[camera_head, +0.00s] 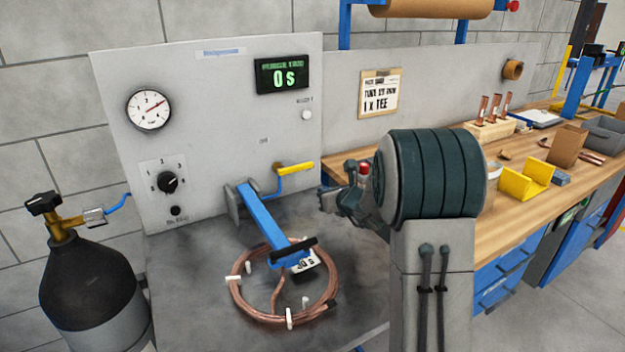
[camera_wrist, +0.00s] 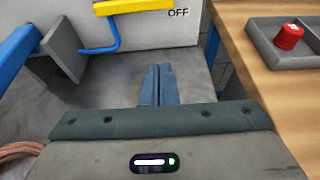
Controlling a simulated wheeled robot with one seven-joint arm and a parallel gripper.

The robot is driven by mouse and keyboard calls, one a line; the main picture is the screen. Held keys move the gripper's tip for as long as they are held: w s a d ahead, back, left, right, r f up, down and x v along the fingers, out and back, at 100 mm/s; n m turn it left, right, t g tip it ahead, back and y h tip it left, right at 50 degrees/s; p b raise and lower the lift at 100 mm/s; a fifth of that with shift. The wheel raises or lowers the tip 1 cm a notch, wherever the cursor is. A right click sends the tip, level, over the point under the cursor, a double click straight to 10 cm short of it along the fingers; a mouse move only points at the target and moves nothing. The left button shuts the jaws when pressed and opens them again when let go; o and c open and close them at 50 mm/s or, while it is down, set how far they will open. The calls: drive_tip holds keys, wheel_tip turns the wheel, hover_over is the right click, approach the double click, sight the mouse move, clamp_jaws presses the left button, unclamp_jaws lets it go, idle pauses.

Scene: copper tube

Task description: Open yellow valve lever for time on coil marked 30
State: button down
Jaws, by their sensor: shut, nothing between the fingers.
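The yellow valve lever (camera_head: 296,168) lies roughly horizontal on the grey panel, above a blue pipe. It also shows at the top of the wrist view (camera_wrist: 135,6), beside the word OFF. My gripper (camera_head: 326,203) is to the right of and below the lever, apart from it. In the wrist view my gripper (camera_wrist: 158,72) is shut and empty over the grey bench top. The copper coil (camera_head: 236,297) lies on the bench under a blue arm (camera_head: 262,222), with white clips around it. A tag (camera_head: 304,265) sits on the coil; its number is too small to read surely.
The timer display (camera_head: 283,76) reads 0 s. A pressure gauge (camera_head: 149,110) and a black knob (camera_head: 168,182) are on the panel. A red button (camera_wrist: 289,37) sits in a grey tray at right. A dark gas cylinder (camera_head: 92,286) stands at left.

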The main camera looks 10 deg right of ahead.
sight(296, 168)
drive_tip(key=p+x, duration=0.1)
drive_tip(key=x, duration=0.8)
drive_tip(key=shift+a+f, duration=0.1)
drive_tip(key=shift+a, duration=0.05)
drive_tip(key=r+p, duration=0.1)
drive_tip(key=r, duration=0.2)
drive_tip(key=shift+w+a+p, duration=0.1)
drive_tip(key=shift+w+p, duration=0.2)
drive_tip(key=shift+p, duration=0.1)
drive_tip(key=shift+r, duration=0.4)
drive_tip(key=shift+d+b, duration=0.2)
drive_tip(key=shift+b, duration=0.2)
